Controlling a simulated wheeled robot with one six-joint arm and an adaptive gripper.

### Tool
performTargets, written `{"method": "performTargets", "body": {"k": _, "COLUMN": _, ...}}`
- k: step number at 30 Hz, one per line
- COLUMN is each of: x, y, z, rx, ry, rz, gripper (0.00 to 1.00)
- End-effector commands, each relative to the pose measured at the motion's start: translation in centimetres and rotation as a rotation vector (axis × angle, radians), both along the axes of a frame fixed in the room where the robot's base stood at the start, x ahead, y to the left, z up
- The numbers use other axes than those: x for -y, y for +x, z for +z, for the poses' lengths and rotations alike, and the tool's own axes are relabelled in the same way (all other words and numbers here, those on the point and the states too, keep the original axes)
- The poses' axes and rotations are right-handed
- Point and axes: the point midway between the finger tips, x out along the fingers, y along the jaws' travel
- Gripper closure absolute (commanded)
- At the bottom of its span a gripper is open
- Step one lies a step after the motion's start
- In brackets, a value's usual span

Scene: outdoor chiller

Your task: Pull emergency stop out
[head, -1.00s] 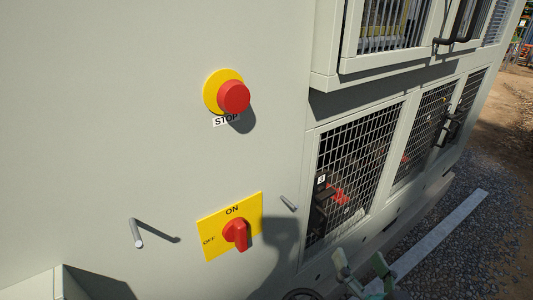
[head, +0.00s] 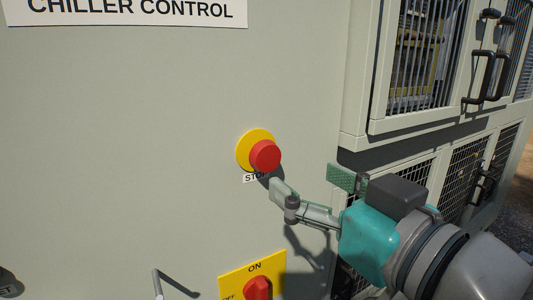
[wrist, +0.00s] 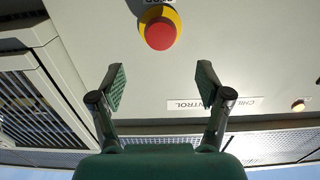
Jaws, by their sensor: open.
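The red emergency stop button (head: 265,156) sits on a round yellow collar (head: 246,146) on the grey cabinet front, with a partly hidden STOP label below. My gripper (head: 312,183) is open and empty, to the right of and slightly below the button in the head view. One finger shows just under the button there; I cannot tell the gap in depth. In the wrist view the red button (wrist: 160,35) shows upside down, centred beyond and above the open fingers (wrist: 161,85). Nothing is between the fingers.
A yellow ON/OFF plate with a red rotary switch (head: 257,288) is below the button. A metal handle (head: 157,283) juts out to its left. The CHILLER CONTROL sign (head: 130,12) is above. Grilled doors with dark handles (head: 484,75) stand at right.

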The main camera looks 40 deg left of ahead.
Motion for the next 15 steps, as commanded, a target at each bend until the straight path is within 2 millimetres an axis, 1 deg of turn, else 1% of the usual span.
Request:
{"method": "performTargets", "body": {"k": 5, "x": -1.5, "y": 0.5, "z": 0.1, "rx": 0.000, "ry": -0.003, "rz": 0.005, "gripper": 0.23}}
{"method": "performTargets", "body": {"k": 15, "x": -6.9, "y": 2.7, "z": 0.1, "rx": 0.000, "ry": -0.002, "rz": 0.004, "gripper": 0.23}}
